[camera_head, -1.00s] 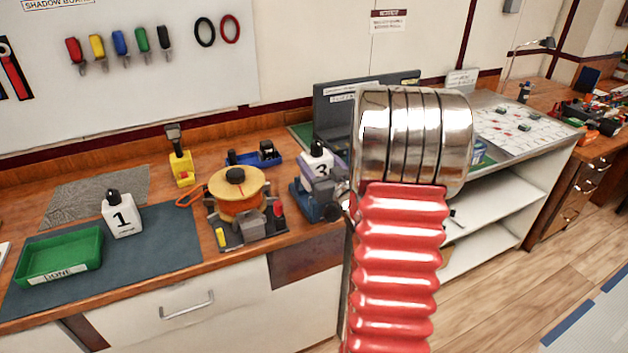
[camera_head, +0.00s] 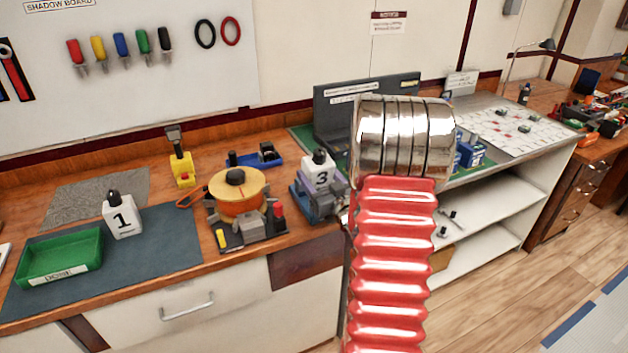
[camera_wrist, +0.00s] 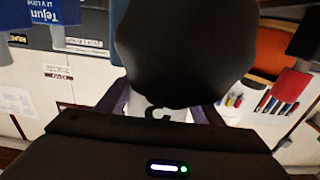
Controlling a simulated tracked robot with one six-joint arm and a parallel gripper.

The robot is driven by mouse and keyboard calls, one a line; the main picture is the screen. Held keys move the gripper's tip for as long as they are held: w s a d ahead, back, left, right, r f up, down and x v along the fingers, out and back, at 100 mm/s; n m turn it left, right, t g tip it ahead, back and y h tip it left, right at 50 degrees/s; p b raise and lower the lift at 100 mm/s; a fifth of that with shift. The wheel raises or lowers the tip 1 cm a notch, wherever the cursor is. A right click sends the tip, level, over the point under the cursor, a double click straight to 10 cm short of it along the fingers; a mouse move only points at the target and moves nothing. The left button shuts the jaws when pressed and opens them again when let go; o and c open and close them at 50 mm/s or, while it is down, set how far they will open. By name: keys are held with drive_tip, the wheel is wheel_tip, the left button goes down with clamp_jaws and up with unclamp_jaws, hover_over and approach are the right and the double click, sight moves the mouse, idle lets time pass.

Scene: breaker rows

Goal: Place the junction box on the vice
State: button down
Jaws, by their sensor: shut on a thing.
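A white bottle marked 3 (camera_head: 319,173), with a black top, is upright at the blue vice (camera_head: 308,206) on the wooden bench. My gripper (camera_head: 327,182) has purple fingers shut around this bottle. In the wrist view, the black top (camera_wrist: 185,50) looms large and hides most of the bottle; a strip of its white body shows between my gripper's dark fingers (camera_wrist: 150,113). I cannot tell whether the bottle's base touches the vice. Nothing in view is clearly recognisable as a junction box.
An orange spool device (camera_head: 238,195) stands close left of the vice. Another white bottle marked 1 (camera_head: 122,215) and a green tray (camera_head: 60,258) are on the dark mat. Blue blocks (camera_head: 470,153) stand right of my arm. A yellow tool (camera_head: 181,167) stands behind.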

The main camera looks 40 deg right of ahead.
drive_tip(key=shift+s+a+f, duration=0.1)
drive_tip(key=shift+a+f, duration=0.05)
drive_tip(key=shift+f, duration=0.8)
drive_tip(key=c, duration=1)
unclamp_jaws()
drive_tip(key=shift+f, duration=0.1)
drive_tip(key=shift+o, duration=0.9)
drive_tip(key=o, duration=0.3)
drive_tip(key=shift+r, duration=0.3)
drive_tip(key=v, duration=1.1)
drive_tip(key=shift+s+r, duration=0.2)
drive_tip(key=shift+s, duration=0.15)
drive_tip(key=shift+s, duration=0.1)
